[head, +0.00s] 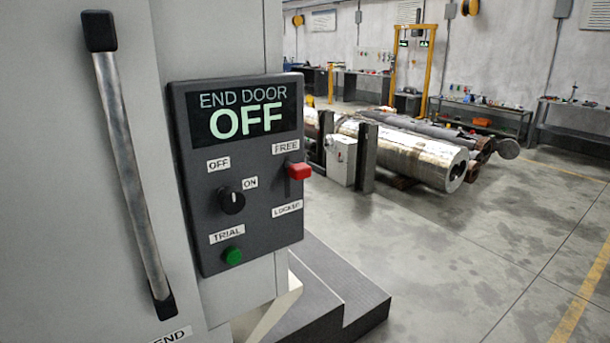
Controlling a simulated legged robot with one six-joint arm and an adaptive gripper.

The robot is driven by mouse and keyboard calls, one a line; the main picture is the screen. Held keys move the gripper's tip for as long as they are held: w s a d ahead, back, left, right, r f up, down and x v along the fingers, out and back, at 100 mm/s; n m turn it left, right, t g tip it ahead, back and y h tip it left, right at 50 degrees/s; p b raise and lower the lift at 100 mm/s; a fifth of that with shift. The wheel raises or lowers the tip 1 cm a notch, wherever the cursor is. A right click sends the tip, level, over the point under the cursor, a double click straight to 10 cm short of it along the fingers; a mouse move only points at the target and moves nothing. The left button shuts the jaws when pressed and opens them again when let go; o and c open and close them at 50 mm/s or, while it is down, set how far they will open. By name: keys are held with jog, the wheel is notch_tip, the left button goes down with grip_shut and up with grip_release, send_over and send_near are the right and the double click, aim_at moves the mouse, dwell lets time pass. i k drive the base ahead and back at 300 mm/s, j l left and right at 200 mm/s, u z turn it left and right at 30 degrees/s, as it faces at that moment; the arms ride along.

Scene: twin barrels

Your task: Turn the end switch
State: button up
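The end switch is a black rotary knob (231,201) on a dark control panel (255,255) in the head view. Labels OFF and ON stand above it and to its right. A light mark on the knob is small, and I cannot tell for certain which label it points to. The screen (243,111) at the panel's top reads "END DOOR OFF". A red lever (298,171) sits by the FREE label, above the LOCKED label. A green button (232,256) is below the TRIAL label. My gripper is not in view.
A grey door with a long metal handle (133,180) stands left of the panel. Dark steps (345,290) are below it at right. Large metal cylinders (415,155) lie on the floor behind. Open concrete floor (470,250) is at the right.

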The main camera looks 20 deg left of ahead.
aim_at(231, 201)
jog(key=u, duration=1.35)
